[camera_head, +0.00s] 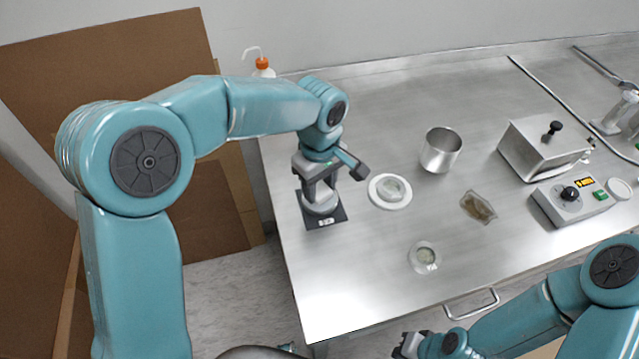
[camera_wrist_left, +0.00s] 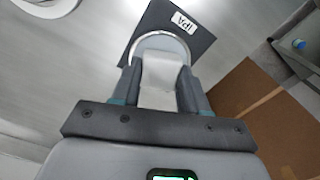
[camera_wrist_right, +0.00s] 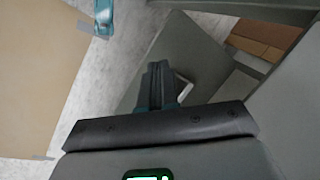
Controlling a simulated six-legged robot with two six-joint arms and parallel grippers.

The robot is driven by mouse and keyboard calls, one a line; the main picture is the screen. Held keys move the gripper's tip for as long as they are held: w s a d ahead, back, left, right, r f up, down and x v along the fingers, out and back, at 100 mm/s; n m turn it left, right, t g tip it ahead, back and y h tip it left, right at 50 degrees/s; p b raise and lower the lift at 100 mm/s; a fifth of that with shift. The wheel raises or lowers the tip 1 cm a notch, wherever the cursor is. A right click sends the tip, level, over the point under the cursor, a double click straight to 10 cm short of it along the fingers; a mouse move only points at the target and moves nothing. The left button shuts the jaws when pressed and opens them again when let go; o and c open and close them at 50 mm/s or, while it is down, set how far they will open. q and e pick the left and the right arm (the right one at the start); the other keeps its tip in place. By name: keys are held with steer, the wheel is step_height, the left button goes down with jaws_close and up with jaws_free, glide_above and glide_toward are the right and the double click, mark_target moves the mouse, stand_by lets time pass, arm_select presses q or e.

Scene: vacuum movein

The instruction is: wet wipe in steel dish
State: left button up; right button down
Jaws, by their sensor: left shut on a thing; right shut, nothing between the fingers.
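My left gripper (camera_head: 319,187) is shut on a white wipe (camera_wrist_left: 161,75), which hangs between the fingers in the left wrist view. The steel dish (camera_head: 320,207) is right below these fingers, on a dark mat (camera_head: 325,223) near the table's left edge. In the left wrist view the dish's rim (camera_wrist_left: 160,36) curves around the wipe's far end; whether the wipe touches the dish I cannot tell. The mat (camera_wrist_left: 205,45) bears an IPA label. My right gripper (camera_head: 405,346) is shut and empty, low in front of the table; its fingers also show in the right wrist view (camera_wrist_right: 160,88).
A white round plate with a clear dish (camera_head: 390,190) lies just right of the mat. A steel beaker (camera_head: 441,150), a small bag (camera_head: 478,207), a clear round dish (camera_head: 424,257) and a steel box (camera_head: 545,148) stand further right. A wash bottle (camera_head: 263,68) is behind.

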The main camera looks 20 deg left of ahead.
mark_target(320, 190)
arm_select(q)
steer(key=shift+f+b, duration=0.5)
steer(key=shift+f, duration=0.15)
stand_by(1.4)
step_height(320, 190, up, 7)
steer(key=p, duration=0.5)
steer(key=shift+r, duration=0.15)
stand_by(0.3)
stand_by(0.6)
